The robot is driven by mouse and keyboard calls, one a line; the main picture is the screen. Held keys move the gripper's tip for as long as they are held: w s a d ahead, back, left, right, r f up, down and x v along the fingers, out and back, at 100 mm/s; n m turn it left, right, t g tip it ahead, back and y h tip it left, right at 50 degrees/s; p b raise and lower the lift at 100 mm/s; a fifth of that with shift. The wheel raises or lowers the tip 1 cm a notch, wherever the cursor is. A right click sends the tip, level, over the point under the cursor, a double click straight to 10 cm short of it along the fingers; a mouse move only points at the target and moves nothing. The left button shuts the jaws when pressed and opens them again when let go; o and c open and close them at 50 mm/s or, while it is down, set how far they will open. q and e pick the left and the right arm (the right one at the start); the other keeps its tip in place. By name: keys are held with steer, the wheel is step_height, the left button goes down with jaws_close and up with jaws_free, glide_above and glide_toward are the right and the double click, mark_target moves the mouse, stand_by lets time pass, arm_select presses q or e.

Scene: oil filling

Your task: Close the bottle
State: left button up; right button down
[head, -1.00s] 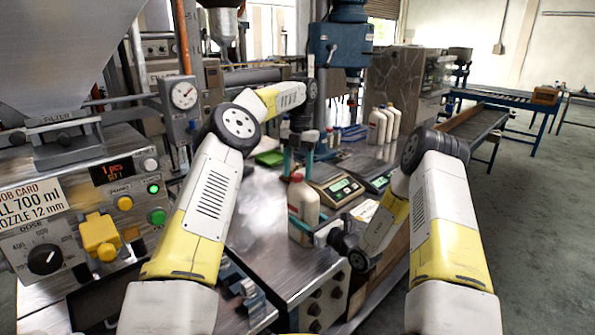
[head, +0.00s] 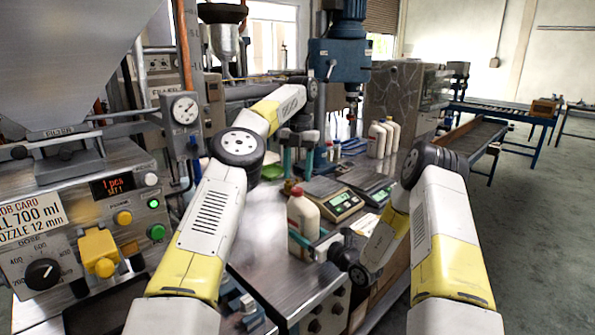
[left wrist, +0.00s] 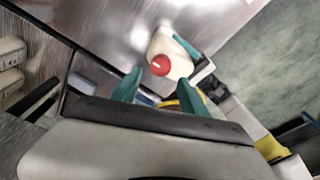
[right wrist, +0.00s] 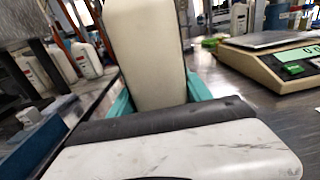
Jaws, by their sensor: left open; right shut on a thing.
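A white bottle (head: 303,222) stands upright on the steel bench, with a red cap (head: 297,191) on its top. The bottle (left wrist: 176,50) and cap (left wrist: 160,65) also show in the left wrist view, ahead of my open fingers. My right gripper (head: 318,245) is shut around the bottle's body from the right; the bottle fills the gap between its teal fingers in the right wrist view (right wrist: 150,85). My left gripper (head: 297,160) is open and empty, just above and behind the cap, apart from it. Whether the cap is fully tight cannot be told.
Two scales (head: 332,197) stand behind and right of the bottle. Several white bottles (head: 378,138) stand farther back. The filling machine's control panel (head: 80,225) is at the left. The steel bench (head: 262,235) is clear left of the bottle.

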mark_target(297, 189)
arm_select(q)
steer(key=n, duration=0.3)
steer(key=d+n, duration=0.1)
steer(key=n, duration=0.1)
steer(key=shift+s+d+r, duration=0.1)
steer(key=shift+r, duration=0.15)
steer(key=n, duration=0.4)
steer(key=d+n, duration=0.1)
steer(key=n, duration=0.1)
steer(key=shift+s+r+n+t, duration=0.15)
steer(key=shift+n+t, duration=0.15)
steer(key=shift+n, duration=0.1)
steer(key=n, duration=1)
steer(key=a+r+n, duration=0.1)
steer(key=n, duration=2.1)
steer(key=shift+a+r+t, duration=0.25)
steer(key=shift+r+t, duration=0.15)
steer(key=n, duration=0.5)
steer(key=shift+a+r+h, duration=0.25)
steer(key=shift+a+h, duration=0.05)
steer(key=shift+a, duration=0.1)
steer(key=shift+f, duration=0.1)
steer(key=shift+f, duration=3.9)
